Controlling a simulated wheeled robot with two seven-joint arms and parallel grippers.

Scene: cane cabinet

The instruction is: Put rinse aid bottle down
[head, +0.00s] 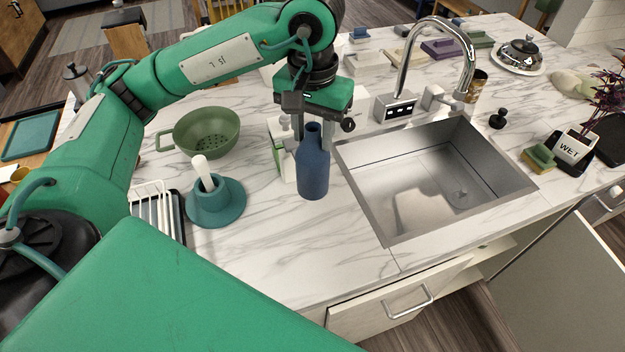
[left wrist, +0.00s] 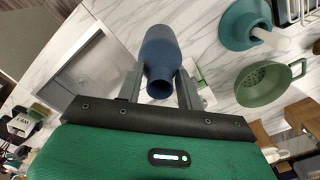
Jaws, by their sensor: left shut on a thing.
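The rinse aid bottle (head: 313,168) is dark blue with a narrower neck and is upright in the head view, just left of the sink. My left gripper (head: 312,135) comes down from above and is shut on the bottle's upper part. In the left wrist view the bottle (left wrist: 159,58) sits between the two fingers (left wrist: 160,88). I cannot tell whether the bottle's base touches the marble countertop (head: 290,250). My right gripper is not in view.
The steel sink (head: 425,175) with its faucet (head: 440,50) is right of the bottle. A white bottle (head: 284,150) stands close behind it on the left. A teal holder (head: 215,203), a green colander (head: 205,132) and a white rack (head: 155,210) are further left. The counter front is clear.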

